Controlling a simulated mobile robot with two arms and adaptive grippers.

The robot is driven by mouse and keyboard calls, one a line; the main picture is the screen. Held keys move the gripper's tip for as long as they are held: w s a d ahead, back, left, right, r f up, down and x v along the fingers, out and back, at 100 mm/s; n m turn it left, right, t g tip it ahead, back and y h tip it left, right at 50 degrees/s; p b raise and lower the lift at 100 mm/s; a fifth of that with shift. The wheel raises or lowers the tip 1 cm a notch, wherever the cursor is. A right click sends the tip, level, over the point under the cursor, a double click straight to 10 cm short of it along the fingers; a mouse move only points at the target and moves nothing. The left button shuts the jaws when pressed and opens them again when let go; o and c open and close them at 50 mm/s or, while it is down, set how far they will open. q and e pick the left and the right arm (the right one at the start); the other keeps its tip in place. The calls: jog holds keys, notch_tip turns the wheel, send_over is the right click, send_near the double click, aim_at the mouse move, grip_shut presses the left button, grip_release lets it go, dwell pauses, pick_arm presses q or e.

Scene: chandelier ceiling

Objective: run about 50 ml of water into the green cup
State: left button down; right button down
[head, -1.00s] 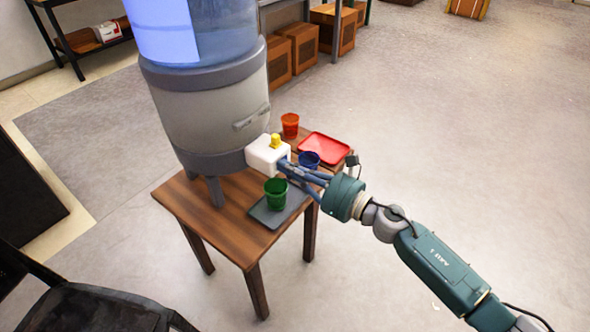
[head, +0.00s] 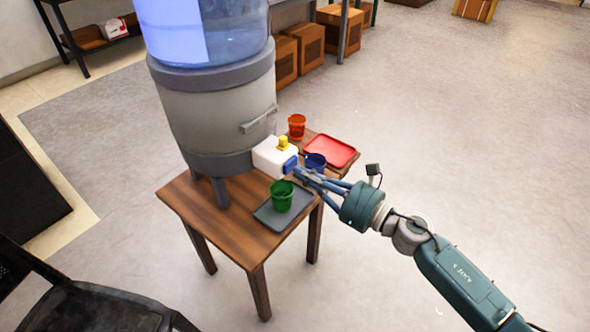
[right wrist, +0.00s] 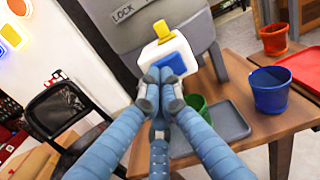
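The green cup (head: 282,196) stands upright on a grey tray (head: 266,217) on the wooden table, just below and in front of the dispenser's white tap block (head: 268,156). The block has a yellow knob (head: 283,143) on top and a blue button (head: 290,165) on its front. My right gripper (head: 301,175) is shut and empty, its fingertips just in front of the blue button. In the right wrist view the fingertips (right wrist: 160,88) are together near the button (right wrist: 173,66) and partly hide the green cup (right wrist: 196,108). Any water in the cup cannot be made out.
The large dispenser (head: 213,110) stands on the table (head: 222,227). A blue cup (head: 316,162) is close behind my right fingers. An orange-red cup (head: 297,126) and a red tray (head: 330,151) are at the table's far side. A black chair (head: 80,307) is at lower left.

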jog(key=shift+v, duration=2.65)
jog(key=shift+f, duration=0.25)
